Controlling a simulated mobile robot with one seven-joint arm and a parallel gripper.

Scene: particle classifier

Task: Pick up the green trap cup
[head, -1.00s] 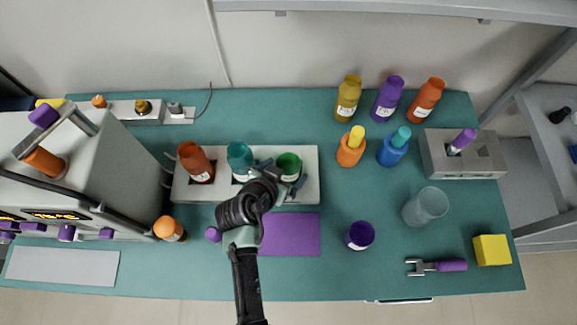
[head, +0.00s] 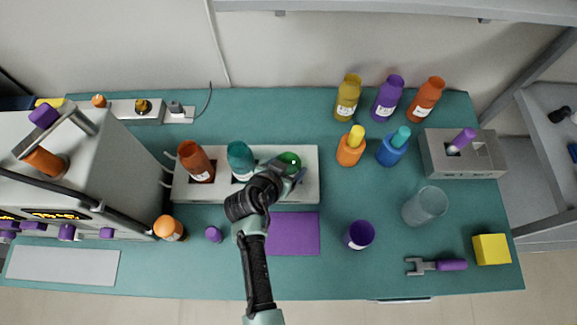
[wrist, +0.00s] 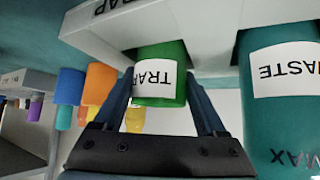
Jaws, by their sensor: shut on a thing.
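The green trap cup (head: 289,160) is at the right end of the white rack (head: 305,189), partly covered by my gripper in the head view. My gripper (head: 288,175) is shut on it from the front. In the wrist view the cup (wrist: 160,62), with its white TRAP label, is between the two fingers of my gripper (wrist: 162,92). One end of the cup meets the rack edge there. I cannot tell whether it is lifted off its seat.
The teal WASTE bottle (head: 240,157) stands close beside the cup, and an orange bottle (head: 196,160) at the rack's left. A purple mat (head: 295,235) lies in front. A dark purple cup (head: 359,235) and a clear beaker (head: 426,206) stand to the right.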

